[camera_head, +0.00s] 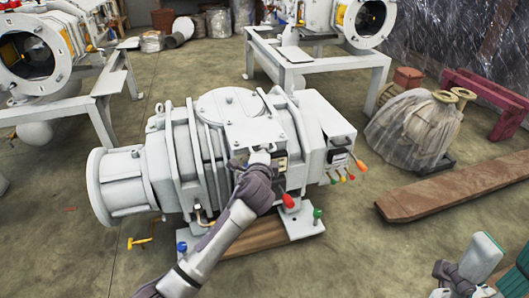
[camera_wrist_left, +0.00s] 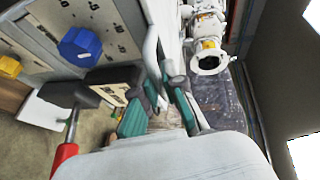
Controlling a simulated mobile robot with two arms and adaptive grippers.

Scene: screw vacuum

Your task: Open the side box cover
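The big white screw vacuum (camera_head: 215,150) lies on low supports in the middle of the head view. My left gripper (camera_head: 262,158) is over the pump's front side, beside a small dark labelled block (camera_head: 281,163). In the left wrist view, its teal-padded fingers (camera_wrist_left: 162,108) stand apart, with a black block (camera_wrist_left: 112,82) close beside one finger. Contact is unclear. My right gripper (camera_head: 480,265) is partly visible at bottom right, away from the pump; its opening is unclear.
A red-handled lever (camera_wrist_left: 65,150), a blue knob (camera_wrist_left: 80,46) and a yellow knob (camera_wrist_left: 9,67) are near my left fingers. A wooden beam (camera_head: 455,190) and a wrapped bundle (camera_head: 410,130) are on the right. Other white machines (camera_head: 35,55) stand behind.

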